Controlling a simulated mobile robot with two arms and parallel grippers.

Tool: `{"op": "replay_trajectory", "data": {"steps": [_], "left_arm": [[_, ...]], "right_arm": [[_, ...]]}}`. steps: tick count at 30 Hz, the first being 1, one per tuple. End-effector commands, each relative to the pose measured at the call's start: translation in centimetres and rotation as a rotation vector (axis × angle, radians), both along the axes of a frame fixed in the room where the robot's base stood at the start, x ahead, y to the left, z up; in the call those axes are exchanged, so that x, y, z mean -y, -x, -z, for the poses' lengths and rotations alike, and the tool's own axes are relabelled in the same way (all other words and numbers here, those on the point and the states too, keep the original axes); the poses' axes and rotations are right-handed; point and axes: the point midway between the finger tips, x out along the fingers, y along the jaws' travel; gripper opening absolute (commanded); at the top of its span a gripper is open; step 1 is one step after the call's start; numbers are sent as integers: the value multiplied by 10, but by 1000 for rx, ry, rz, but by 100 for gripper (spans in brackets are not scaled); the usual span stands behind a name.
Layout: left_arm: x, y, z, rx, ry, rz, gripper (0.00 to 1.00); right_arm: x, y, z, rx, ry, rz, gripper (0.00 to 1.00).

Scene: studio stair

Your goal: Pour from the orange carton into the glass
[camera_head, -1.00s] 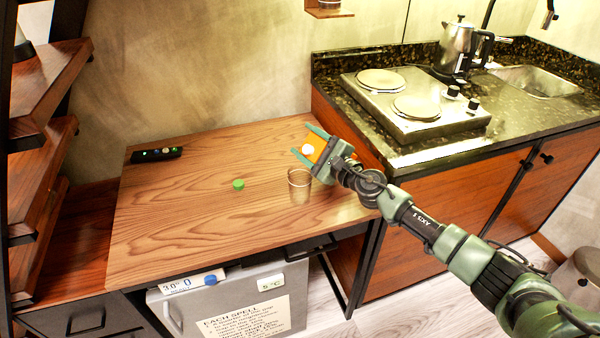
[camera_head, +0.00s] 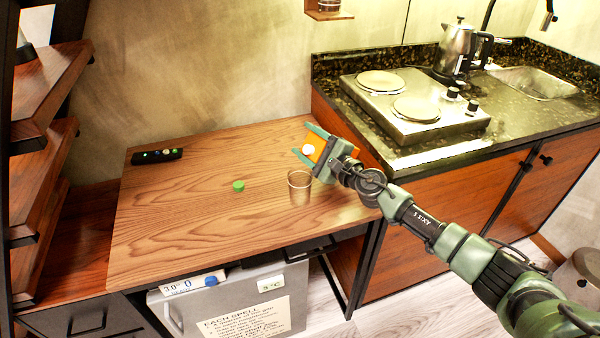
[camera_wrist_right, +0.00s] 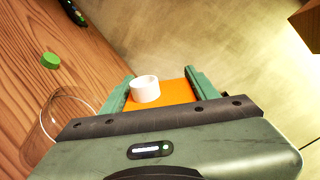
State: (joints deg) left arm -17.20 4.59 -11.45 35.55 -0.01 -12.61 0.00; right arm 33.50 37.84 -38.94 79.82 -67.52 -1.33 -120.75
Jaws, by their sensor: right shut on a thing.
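The orange carton (camera_head: 318,141) is held between the green fingers of my right gripper (camera_head: 313,143), above the right part of the wooden table. In the right wrist view the carton (camera_wrist_right: 175,93) shows its orange face and white spout (camera_wrist_right: 145,89) between the fingers (camera_wrist_right: 160,88). The carton looks tilted, with the spout toward the glass side. The clear glass (camera_head: 299,187) stands on the table just below and left of the spout, and looks empty. The glass rim (camera_wrist_right: 70,93) shows at the left of the wrist view, partly hidden by my gripper. My left gripper is not in view.
A green cap (camera_head: 238,185) lies on the table (camera_head: 190,230) left of the glass. A black remote-like device (camera_head: 157,155) lies at the back left. The counter with a hotplate (camera_head: 415,105) and metal kettle (camera_head: 457,48) rises on the right. The table's front left is clear.

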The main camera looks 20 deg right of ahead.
Motion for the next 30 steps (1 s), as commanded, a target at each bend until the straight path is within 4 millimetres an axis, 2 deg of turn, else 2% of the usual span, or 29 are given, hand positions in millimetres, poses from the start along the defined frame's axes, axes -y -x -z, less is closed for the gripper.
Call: {"op": "replay_trajectory", "data": {"steps": [1, 30], "left_arm": [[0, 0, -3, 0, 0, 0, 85], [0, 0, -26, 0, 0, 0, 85]], "right_arm": [[0, -1, -6, 8, 6, 1, 0], [1, -1, -32, 47, 106, 1, 0]]}}
